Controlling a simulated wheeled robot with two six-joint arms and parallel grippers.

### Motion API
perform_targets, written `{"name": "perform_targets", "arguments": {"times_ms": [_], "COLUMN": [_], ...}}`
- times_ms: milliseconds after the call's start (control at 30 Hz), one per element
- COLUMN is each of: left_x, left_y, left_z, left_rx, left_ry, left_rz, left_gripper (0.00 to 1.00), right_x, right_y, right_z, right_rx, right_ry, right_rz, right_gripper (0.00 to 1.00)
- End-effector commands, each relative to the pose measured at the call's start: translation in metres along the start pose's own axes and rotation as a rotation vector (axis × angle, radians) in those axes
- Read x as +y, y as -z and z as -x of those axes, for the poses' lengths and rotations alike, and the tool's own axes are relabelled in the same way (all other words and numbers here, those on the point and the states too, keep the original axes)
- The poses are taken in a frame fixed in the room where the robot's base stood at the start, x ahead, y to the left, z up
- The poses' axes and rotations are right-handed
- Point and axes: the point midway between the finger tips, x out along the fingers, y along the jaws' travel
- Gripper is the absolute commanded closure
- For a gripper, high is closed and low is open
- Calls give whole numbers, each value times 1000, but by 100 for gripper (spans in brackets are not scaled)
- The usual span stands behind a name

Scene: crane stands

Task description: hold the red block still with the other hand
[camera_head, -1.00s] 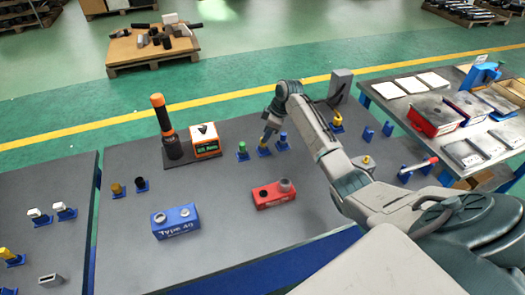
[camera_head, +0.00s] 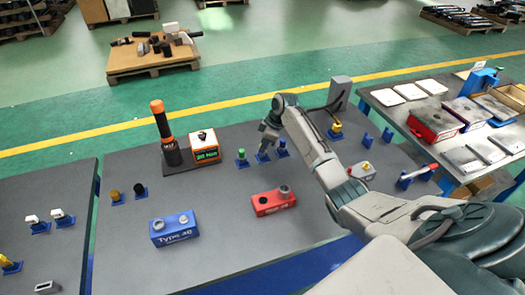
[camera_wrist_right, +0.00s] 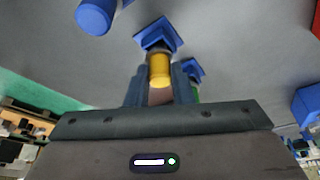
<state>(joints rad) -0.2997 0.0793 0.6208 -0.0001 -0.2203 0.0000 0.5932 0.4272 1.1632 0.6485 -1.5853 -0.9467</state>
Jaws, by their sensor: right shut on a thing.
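The red block (camera_head: 273,202) lies on the middle table, with a grey ring-like part on its right top and a dark round spot on its left. My right gripper (camera_head: 267,138) is beyond it, near the row of small blue stands, and does not touch it. In the right wrist view its fingers (camera_wrist_right: 158,88) are shut on a yellow cylinder (camera_wrist_right: 159,68), beside a blue stand (camera_wrist_right: 158,36); whether the cylinder still sits in the stand I cannot tell. My left gripper is in no view, and no gripper touches the red block.
A blue block (camera_head: 174,228) lies left of the red block. A stand with a green piece (camera_head: 242,158) is left of my right gripper, and one with a blue piece (camera_head: 282,148) is right of it. An orange-and-black tool (camera_head: 163,130) stands farther left. The table's front is clear.

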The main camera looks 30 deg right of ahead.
Motion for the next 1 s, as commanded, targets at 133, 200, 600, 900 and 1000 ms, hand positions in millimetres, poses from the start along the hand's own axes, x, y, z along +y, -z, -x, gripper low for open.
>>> {"name": "perform_targets", "arguments": {"times_ms": [133, 200, 600, 900, 1000], "left_x": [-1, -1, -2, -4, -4], "left_y": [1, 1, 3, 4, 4], "left_z": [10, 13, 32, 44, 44], "left_rx": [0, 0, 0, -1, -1], "left_ry": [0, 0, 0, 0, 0], "left_rz": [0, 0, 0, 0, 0], "left_gripper": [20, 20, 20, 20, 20], "right_x": [0, 0, 0, 0, 0], "right_y": [4, 5, 12, 16, 16], "right_z": [10, 13, 32, 44, 44], "right_rx": [0, 0, 0, 0, 0], "right_ry": [-1, -1, -1, -1, -1], "right_rz": [0, 0, 0, 0, 0], "right_gripper": [100, 100, 100, 100, 100]}}
